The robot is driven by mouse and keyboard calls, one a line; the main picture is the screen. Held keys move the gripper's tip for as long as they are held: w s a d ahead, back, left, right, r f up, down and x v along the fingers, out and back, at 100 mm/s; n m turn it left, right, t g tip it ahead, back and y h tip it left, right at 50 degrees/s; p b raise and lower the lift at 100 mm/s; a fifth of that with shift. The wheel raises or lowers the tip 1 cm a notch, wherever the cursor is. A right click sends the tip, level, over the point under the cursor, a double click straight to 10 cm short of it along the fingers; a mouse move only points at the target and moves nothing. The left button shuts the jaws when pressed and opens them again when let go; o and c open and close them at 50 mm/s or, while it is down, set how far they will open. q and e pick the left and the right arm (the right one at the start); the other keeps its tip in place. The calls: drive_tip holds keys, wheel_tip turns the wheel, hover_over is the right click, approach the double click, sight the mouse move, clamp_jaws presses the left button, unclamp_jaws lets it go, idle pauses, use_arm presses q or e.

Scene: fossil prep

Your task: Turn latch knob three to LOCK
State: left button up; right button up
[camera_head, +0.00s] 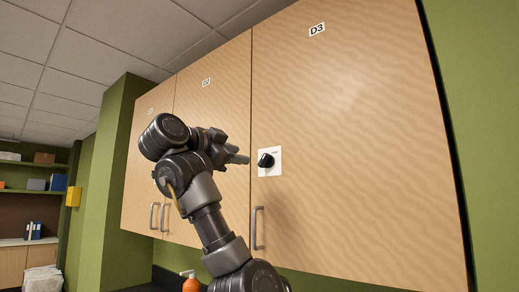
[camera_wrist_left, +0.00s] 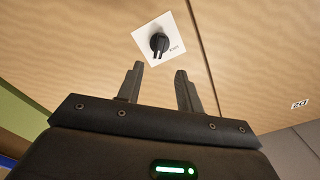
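A black latch knob (camera_head: 266,160) sits on a white square plate (camera_head: 276,168) at the lower left of the cabinet door labelled D3 (camera_head: 317,30). Small lettering on the plate is too small to read surely. My left gripper (camera_head: 238,155) is just left of the plate, apart from the knob. In the left wrist view the gripper (camera_wrist_left: 157,82) is open and empty, its two fingers pointing toward the knob (camera_wrist_left: 159,42) and its plate (camera_wrist_left: 152,55). My right gripper is in neither view.
A grey door handle (camera_head: 257,228) hangs below the knob on the same door. Two more wooden doors with handles (camera_head: 158,216) stand to the left. An orange bottle (camera_head: 191,284) is low under the cabinets. Shelves (camera_head: 35,177) are far left.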

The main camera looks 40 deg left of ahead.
sight(262, 160)
use_arm(q)
drive_tip(key=w+p, duration=0.6)
drive_tip(key=w, duration=0.2)
drive_tip(key=shift+w+a, duration=0.1)
drive_tip(key=shift+w, duration=0.4)
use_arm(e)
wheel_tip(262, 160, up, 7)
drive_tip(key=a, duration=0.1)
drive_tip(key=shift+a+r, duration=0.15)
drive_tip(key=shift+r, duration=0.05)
use_arm(q)
clamp_jaws()
